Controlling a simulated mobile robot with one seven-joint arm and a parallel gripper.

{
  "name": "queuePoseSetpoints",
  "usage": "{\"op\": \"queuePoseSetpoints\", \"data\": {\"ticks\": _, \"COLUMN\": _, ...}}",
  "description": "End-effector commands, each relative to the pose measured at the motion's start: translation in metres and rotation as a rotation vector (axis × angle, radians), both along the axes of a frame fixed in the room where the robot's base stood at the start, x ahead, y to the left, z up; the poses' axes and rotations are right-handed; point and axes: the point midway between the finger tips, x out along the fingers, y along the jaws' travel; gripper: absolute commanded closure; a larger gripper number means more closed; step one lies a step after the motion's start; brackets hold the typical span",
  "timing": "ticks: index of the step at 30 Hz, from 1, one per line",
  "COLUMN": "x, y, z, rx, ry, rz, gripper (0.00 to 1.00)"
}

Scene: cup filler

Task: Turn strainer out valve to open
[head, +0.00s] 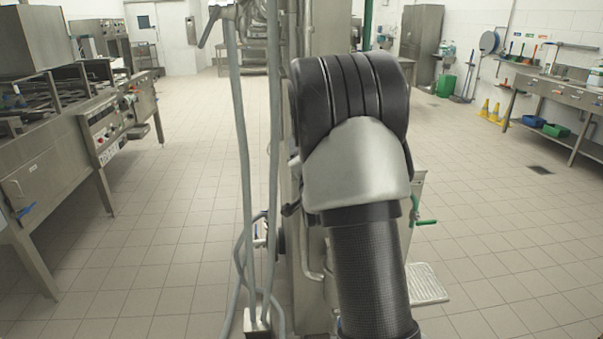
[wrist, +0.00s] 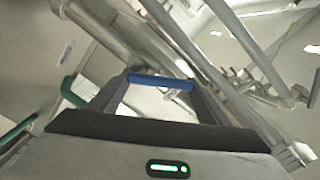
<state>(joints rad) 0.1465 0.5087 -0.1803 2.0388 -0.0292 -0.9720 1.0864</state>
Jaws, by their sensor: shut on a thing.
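My gripper (wrist: 159,84) shows in the wrist view, with its two dark fingers reaching forward. It is shut on a blue handle (wrist: 160,82), which lies across between the fingertips. I take this to be the strainer out valve's handle; no label is readable. The valve body and the handle's open or shut position cannot be made out. In the head view my arm hides the gripper and the blue handle.
A green handle (head: 425,222) sticks out at the machine's right side, and green handles (wrist: 70,90) also show in the wrist view. Grey pipes (head: 240,150) stand left of my arm. A metal step (head: 426,283) lies low right. Tiled floor is clear on both sides.

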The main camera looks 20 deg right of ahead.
Motion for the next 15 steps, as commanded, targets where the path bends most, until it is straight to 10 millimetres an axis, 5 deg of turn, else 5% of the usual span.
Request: {"op": "queuePoseSetpoints", "data": {"ticks": 15, "x": -0.003, "y": -0.013, "z": 0.0015, "rx": 0.417, "ry": -0.128, "rz": 0.001, "gripper": 0.69}}
